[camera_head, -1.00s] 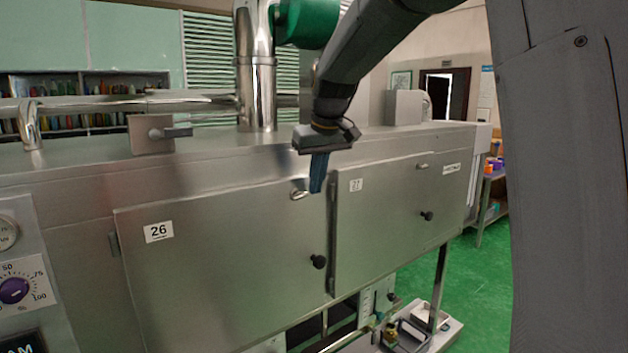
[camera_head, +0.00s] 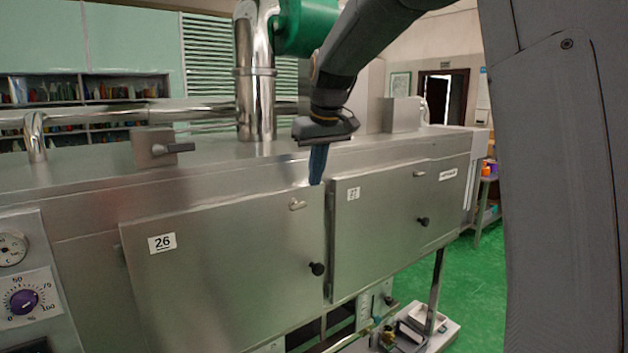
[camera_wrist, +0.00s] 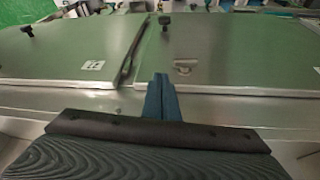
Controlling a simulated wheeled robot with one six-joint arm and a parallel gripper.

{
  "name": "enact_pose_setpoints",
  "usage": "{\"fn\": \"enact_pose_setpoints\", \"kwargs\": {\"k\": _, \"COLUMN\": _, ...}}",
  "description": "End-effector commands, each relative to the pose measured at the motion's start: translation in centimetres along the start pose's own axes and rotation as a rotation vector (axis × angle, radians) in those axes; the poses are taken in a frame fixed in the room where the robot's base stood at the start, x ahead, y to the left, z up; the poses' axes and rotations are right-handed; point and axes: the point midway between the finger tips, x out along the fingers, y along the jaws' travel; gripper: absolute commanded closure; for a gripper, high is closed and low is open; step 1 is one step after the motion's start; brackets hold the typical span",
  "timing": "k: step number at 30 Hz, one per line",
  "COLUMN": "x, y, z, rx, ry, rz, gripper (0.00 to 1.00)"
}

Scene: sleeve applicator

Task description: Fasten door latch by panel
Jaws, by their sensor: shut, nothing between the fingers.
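Door panel 26 (camera_head: 220,265) is a steel door on the left of the machine front, and its face looks flush with the front. Its small metal latch (camera_head: 297,204) sits near the upper right corner, lying roughly level. My gripper (camera_head: 316,182) has its blue fingers together and pointing down, just above and right of this latch, apart from it. In the wrist view the fingertips (camera_wrist: 161,80) are near the panel's top edge, with the latch (camera_wrist: 185,66) just to their right. Whether the latch is fully engaged cannot be told.
A second steel door (camera_head: 385,220) with its own latch (camera_head: 419,174) is on the right. Black knobs (camera_head: 317,269) stick out of both doors. A lever block (camera_head: 154,148) and a steel pipe (camera_head: 255,80) stand on top of the machine. Space before the doors looks free.

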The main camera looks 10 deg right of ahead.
Motion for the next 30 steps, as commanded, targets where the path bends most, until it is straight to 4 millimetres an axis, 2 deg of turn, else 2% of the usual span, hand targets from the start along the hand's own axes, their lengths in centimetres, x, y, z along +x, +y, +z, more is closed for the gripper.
{"fn": "enact_pose_setpoints", "kwargs": {"k": 1, "x": -0.1, "y": 1.0, "z": 0.0, "rx": 0.004, "ry": 0.004, "rz": 0.003, "gripper": 1.0}}
{"fn": "enact_pose_setpoints", "kwargs": {"k": 6, "x": -1.9, "y": 3.6, "z": 0.1, "rx": 0.005, "ry": 0.003, "rz": 0.003, "gripper": 1.0}}
{"fn": "enact_pose_setpoints", "kwargs": {"k": 13, "x": -4.1, "y": 6.5, "z": 0.1, "rx": 0.004, "ry": 0.002, "rz": 0.003, "gripper": 1.0}}
{"fn": "enact_pose_setpoints", "kwargs": {"k": 19, "x": -4.9, "y": 7.4, "z": 0.1, "rx": 0.002, "ry": 0.001, "rz": 0.001, "gripper": 1.0}}
{"fn": "enact_pose_setpoints", "kwargs": {"k": 30, "x": -5.0, "y": 7.5, "z": 0.1, "rx": 0.001, "ry": 0.0, "rz": 0.0, "gripper": 1.0}}
